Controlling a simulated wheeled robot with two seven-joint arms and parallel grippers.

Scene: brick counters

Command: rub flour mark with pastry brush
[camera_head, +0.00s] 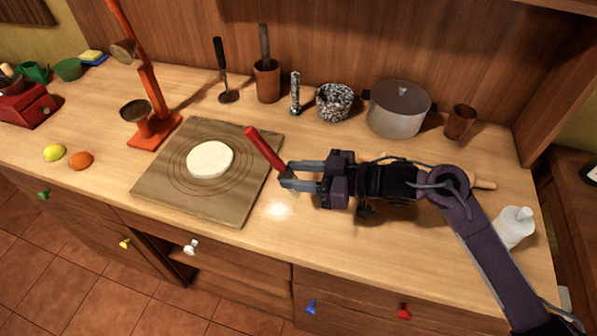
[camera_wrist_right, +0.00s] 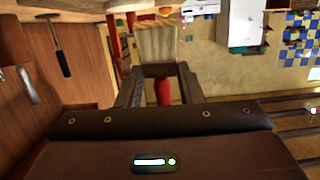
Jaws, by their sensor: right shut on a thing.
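My right gripper (camera_head: 285,174) is shut on the red handle of the pastry brush (camera_head: 264,149). The handle slants up and left over the right edge of the pastry board (camera_head: 160,190). In the right wrist view the brush's pale, flat bristle end (camera_wrist_right: 158,45) shows beyond the fingers; the head view does not show it clearly. A round white disc (camera_head: 210,160) lies on the board inside drawn rings. A small bright patch (camera_head: 279,209) is on the counter just right of the board, below the gripper; I cannot tell flour from glare. My left gripper is not in view.
An orange stand scale (camera_head: 150,105) is left of the board, with a lemon (camera_head: 54,153) and an orange (camera_head: 80,160). Behind are a ladle (camera_head: 228,96), a utensil cup (camera_head: 266,82), a speckled pot (camera_head: 334,102) and a lidded pot (camera_head: 399,112). A white bottle (camera_head: 514,228) stands right.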

